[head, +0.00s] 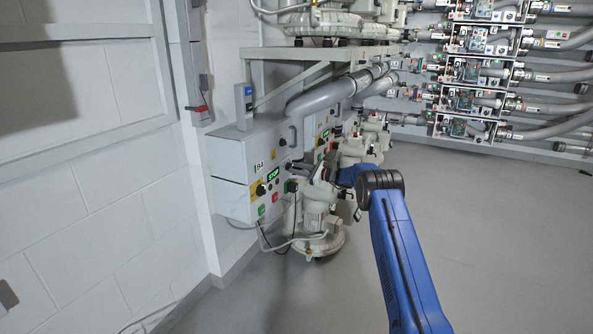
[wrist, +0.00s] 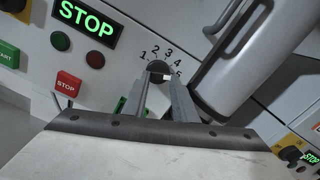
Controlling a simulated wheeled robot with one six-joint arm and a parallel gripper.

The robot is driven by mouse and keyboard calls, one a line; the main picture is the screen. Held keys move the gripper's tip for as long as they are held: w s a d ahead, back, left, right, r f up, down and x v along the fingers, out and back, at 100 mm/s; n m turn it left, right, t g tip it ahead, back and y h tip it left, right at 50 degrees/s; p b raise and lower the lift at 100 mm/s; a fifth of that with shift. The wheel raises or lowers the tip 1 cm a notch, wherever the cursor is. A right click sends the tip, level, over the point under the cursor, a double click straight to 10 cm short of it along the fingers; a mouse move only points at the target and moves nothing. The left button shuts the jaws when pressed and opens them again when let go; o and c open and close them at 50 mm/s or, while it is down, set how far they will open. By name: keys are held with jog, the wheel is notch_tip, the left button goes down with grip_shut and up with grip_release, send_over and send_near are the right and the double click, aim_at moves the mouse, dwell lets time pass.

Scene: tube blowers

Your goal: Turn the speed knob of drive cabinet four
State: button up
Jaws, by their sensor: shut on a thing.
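The speed knob (wrist: 158,68) is a small dark round knob in the wrist view, on a light cabinet panel with printed numbers around it. My gripper (wrist: 160,82) is shut on this knob, with a finger on each side. The fingers hide part of the knob and the lower part of its scale, so I cannot tell its exact setting. In the head view the grey drive cabinet (head: 232,155) stands against the wall with a small label (head: 260,166). My gripper (head: 292,168) reaches its front from the right; its fingertips are too small there to make out.
A lit green STOP display (wrist: 86,24), a red stop button (wrist: 68,84) and a grey handle or pipe (wrist: 232,75) flank the knob. A pale blower (head: 317,215) stands before the cabinet. The floor (head: 480,240) at right is clear.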

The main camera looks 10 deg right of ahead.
jog(key=n, duration=0.7)
jog(key=shift+r, duration=0.15)
jog(key=n, duration=0.6)
jog(key=shift+s+r, duration=0.1)
jog(key=shift+n, duration=0.3)
jog(key=o, duration=1)
jog(key=shift+o, duration=0.2)
jog(key=shift+r, duration=0.1)
jog(key=v, duration=1.7)
jog(key=shift+s+d, duration=0.15)
jog(key=shift+r, duration=0.1)
